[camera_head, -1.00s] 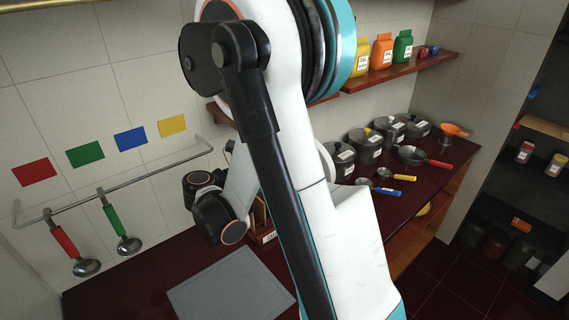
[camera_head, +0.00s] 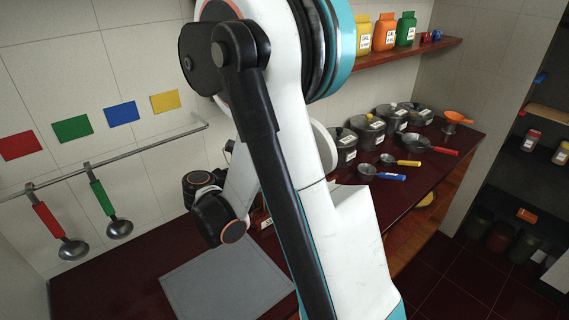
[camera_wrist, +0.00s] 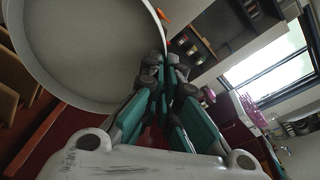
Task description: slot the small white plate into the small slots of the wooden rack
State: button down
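The small white plate (camera_wrist: 85,45) fills the upper left of the wrist view. My gripper (camera_wrist: 166,62) is shut on its rim, with the fingers meeting at the plate's right edge. In the head view, part of the plate (camera_head: 324,146) shows as a pale disc to the right of my arm; the gripper's fingers are hidden there. The wooden rack (camera_head: 267,223) stands on the counter behind my arm and is mostly hidden. Wooden slats, apparently the rack (camera_wrist: 18,75), show at the left of the wrist view, beside and behind the plate. The plate appears apart from them.
A grey board (camera_head: 225,284) lies on the dark red counter (camera_head: 105,283). Several lidded pots (camera_head: 367,132) and pans with coloured handles stand at the right. Two ladles (camera_head: 72,249) hang from a wall rail (camera_head: 150,145). A shelf (camera_head: 400,62) with jars is above.

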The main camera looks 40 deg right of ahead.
jog(key=shift+w+b, duration=0.15)
jog(key=shift+b, duration=0.15)
jog(key=w+f+b, duration=0.1)
jog(key=w+b, duration=0.1)
jog(key=w, duration=0.8)
notch_tip(320, 180, down, 12)
jog(key=b, duration=0.8)
jog(key=shift+d+r+b, duration=0.2)
jog(key=shift+d+b, duration=0.05)
jog(key=shift+b, duration=0.05)
dwell(0.6)
jog(key=shift+s, duration=0.1)
jog(key=c, duration=2.3)
grip_release()
jog(key=o, duration=0.6)
jog(key=shift+c, duration=0.5)
